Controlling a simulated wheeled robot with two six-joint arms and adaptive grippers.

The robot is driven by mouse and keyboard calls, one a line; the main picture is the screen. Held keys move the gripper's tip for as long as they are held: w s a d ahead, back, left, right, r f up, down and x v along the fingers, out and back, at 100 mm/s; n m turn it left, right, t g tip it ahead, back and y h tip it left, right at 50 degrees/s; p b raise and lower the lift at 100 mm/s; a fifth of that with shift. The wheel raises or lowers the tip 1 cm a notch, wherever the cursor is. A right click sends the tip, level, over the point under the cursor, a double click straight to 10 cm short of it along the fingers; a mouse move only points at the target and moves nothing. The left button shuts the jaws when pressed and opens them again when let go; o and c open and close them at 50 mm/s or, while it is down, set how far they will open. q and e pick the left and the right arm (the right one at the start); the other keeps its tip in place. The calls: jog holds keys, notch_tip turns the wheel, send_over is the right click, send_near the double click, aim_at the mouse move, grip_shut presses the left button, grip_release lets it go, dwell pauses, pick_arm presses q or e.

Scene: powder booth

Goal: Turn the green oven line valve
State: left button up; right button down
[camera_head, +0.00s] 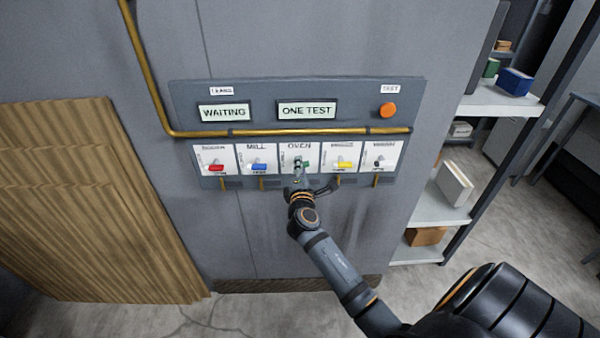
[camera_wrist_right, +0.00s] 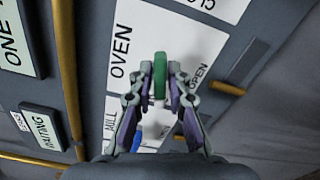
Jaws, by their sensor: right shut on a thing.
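The green oven valve handle (camera_head: 306,163) sits on the white OVEN plate, the middle one of the row on the wall panel. It also shows in the right wrist view (camera_wrist_right: 160,76), upright in that picture between the fingertips. My right gripper (camera_head: 298,178) reaches up to the OVEN plate and partly covers the handle. In the right wrist view its two fingers (camera_wrist_right: 160,98) are shut on the near part of the green handle. The word OPEN shows beside the handle in that view. My left gripper is not in view.
A red valve (camera_head: 216,168) and a blue valve (camera_head: 259,166) sit left of the oven valve; a yellow valve (camera_head: 345,165) sits right. A brass pipe (camera_head: 260,132) runs above the plates. Display signs and an orange button (camera_head: 388,110) are higher. Shelves (camera_head: 440,205) stand at right.

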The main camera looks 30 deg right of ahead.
jog(key=shift+m+b, duration=1)
jog(key=shift+m, duration=0.5)
jog(key=c, duration=1.4)
grip_release()
jog(key=shift+s+a, duration=0.1)
jog(key=shift+s, duration=0.05)
jog(key=v, duration=1.1)
jog(key=shift+s+m, duration=0.3)
jog(key=shift+s, duration=0.05)
